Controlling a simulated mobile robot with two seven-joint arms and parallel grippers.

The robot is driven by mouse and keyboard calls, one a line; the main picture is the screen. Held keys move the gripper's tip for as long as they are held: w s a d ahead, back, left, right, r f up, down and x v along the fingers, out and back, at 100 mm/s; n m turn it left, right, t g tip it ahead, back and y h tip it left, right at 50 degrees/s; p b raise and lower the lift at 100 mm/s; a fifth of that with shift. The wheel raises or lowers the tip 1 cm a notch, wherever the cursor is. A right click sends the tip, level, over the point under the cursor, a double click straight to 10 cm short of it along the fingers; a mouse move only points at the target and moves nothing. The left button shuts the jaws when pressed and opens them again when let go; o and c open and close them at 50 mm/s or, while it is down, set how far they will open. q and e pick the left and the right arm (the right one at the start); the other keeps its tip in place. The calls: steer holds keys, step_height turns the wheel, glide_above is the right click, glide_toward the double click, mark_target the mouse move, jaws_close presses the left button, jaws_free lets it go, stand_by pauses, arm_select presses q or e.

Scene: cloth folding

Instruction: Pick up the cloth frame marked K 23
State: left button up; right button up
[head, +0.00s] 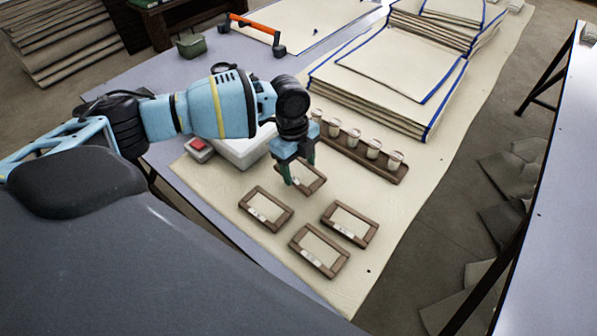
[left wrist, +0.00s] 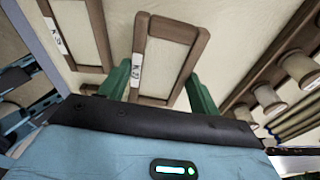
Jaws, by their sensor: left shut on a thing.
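My left gripper (head: 297,170) points down over the back one of the small brown wooden cloth frames. Its green fingers are shut on this frame (head: 316,182), which has a cream cloth centre. In the left wrist view the gripper (left wrist: 160,82) has one finger on each side of the frame (left wrist: 166,58). The frame's white label (left wrist: 136,70) starts with K, but I cannot read its number surely. I cannot tell whether the frame is clear of the table. Three similar frames lie nearer: left (head: 266,208), right (head: 349,224) and front (head: 319,250). My right gripper is out of view.
A brown rack (head: 378,163) with several pale spools stands just right of the held frame. A white box (head: 240,150) and a red-topped block (head: 200,149) are to the left. Stacked blue-edged cloth panels (head: 385,80) fill the back. The cream mat (head: 400,215) is clear at right.

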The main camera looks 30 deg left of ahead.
arm_select(q)
steer(key=s+d, duration=0.3)
steer(key=d, duration=0.1)
steer(key=s+d, duration=0.3)
steer(key=s, duration=0.1)
steer(key=s+d+r, duration=0.1)
steer(key=s+d, duration=0.2)
steer(key=d, duration=0.1)
steer(key=shift+s+d+p, duration=0.3)
steer(key=shift+s+p, duration=0.1)
